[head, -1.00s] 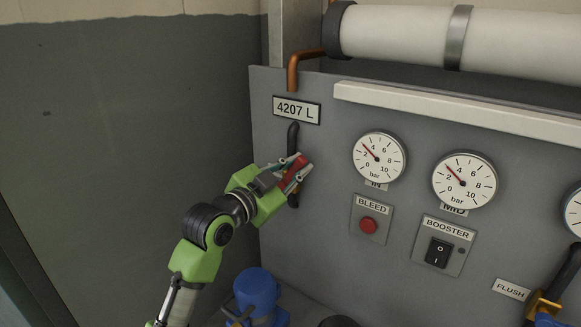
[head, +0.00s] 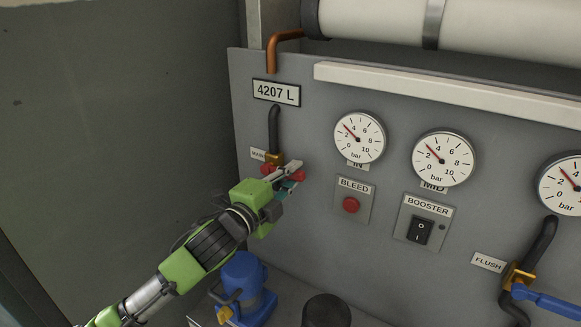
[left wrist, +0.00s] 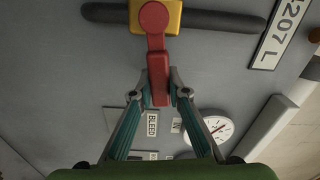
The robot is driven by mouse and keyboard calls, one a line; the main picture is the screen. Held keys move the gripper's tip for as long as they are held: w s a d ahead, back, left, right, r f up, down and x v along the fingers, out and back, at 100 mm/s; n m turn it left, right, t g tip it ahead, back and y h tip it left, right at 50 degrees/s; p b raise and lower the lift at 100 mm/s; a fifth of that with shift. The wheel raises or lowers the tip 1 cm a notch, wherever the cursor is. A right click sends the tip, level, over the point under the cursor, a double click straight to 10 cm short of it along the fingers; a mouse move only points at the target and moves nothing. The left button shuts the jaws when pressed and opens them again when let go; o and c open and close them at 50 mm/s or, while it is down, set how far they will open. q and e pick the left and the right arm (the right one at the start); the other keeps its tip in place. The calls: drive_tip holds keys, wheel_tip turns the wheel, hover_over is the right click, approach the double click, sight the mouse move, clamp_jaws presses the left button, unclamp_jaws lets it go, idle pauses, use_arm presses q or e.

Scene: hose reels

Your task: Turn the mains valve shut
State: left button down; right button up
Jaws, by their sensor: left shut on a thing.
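The mains valve has a brass body (head: 275,159) on a black vertical pipe and a red lever (head: 297,175). My left gripper (head: 289,178) is at the lever, with a finger on each side, and hides part of it. In the left wrist view, the gripper (left wrist: 161,88) is shut on the outer end of the red lever (left wrist: 156,58). There the lever lies crosswise to the black pipe (left wrist: 225,21), below the yellow brass body (left wrist: 175,20). My right gripper is not in view.
Gauges (head: 359,138), a red bleed button (head: 351,205) and a booster switch (head: 420,230) are on the panel to the right. A blue pump-like unit (head: 243,280) stands below my left arm. A flush valve with a blue lever (head: 548,301) is at lower right.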

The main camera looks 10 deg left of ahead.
use_arm(q)
drive_tip(key=shift+f+m, duration=0.65)
drive_tip(key=shift+m, duration=0.15)
drive_tip(key=c, duration=1.9)
unclamp_jaws()
drive_tip(key=shift+s, duration=0.15)
drive_tip(key=v, duration=1.1)
drive_tip(key=shift+s+a, duration=0.1)
drive_tip(key=shift+s, duration=0.3)
